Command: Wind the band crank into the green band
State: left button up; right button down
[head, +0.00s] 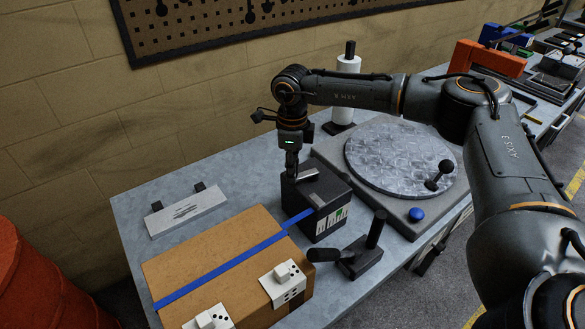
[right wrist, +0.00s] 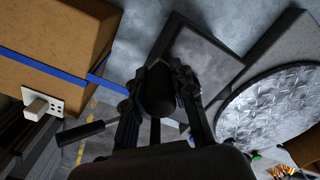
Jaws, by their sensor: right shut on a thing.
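The band tensioner is a black box (head: 312,212) on the bench, with a blue band (head: 232,262) running from it over a cardboard box. A white gauge (head: 333,222) on its front carries dark marks and a small green patch; the pointer is too small to read. The crank's pale arm (head: 308,174) lies on top of the box. My right gripper (head: 291,168) is above the box's left part, shut on the crank's dark knob (right wrist: 158,92), which shows between the fingers in the right wrist view. The fingers hide much of the knob. My left gripper is out of view.
A cardboard box (head: 185,252) with white dotted blocks stands at the front left. A black lever fixture (head: 362,260) stands close in front of the tensioner. A round metal turntable (head: 395,155) with a black knob and blue button is to the right. A white roll (head: 345,90) stands behind.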

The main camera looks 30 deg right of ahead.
jog(key=shift+w, duration=0.1)
jog(key=shift+w+f+m+b, duration=0.1)
jog(key=shift+w+m+b, duration=0.35)
jog(key=shift+m, duration=0.55)
jog(key=m, duration=0.1)
jog(key=w+m, duration=0.1)
jog(key=shift+w+d+m+b, duration=0.2)
jog(key=shift+d+m+b, duration=0.1)
jog(key=shift+b, duration=0.1)
jog(key=m, duration=0.1)
jog(key=w+m, duration=0.1)
jog(key=shift+w+d+m, duration=0.1)
jog(key=shift+d+m, duration=0.3)
jog(key=m, duration=0.1)
jog(key=w+d+m, duration=0.1)
jog(key=shift+m, duration=0.3)
jog(key=d+m, duration=0.1)
jog(key=m, duration=0.1)
jog(key=w+d+m, duration=0.1)
jog(key=m, duration=0.1)
jog(key=shift+d+r+m, duration=0.15)
jog(key=shift+r+m, duration=0.05)
jog(key=shift+m, duration=0.1)
jog(key=shift+d+m+p, duration=0.3)
jog(key=shift+d+m, duration=0.35)
jog(key=shift+m, duration=0.6)
jog(key=shift+d+m+p, duration=0.25)
jog(key=shift+d+m, duration=0.4)
jog(key=shift+m, duration=0.6)
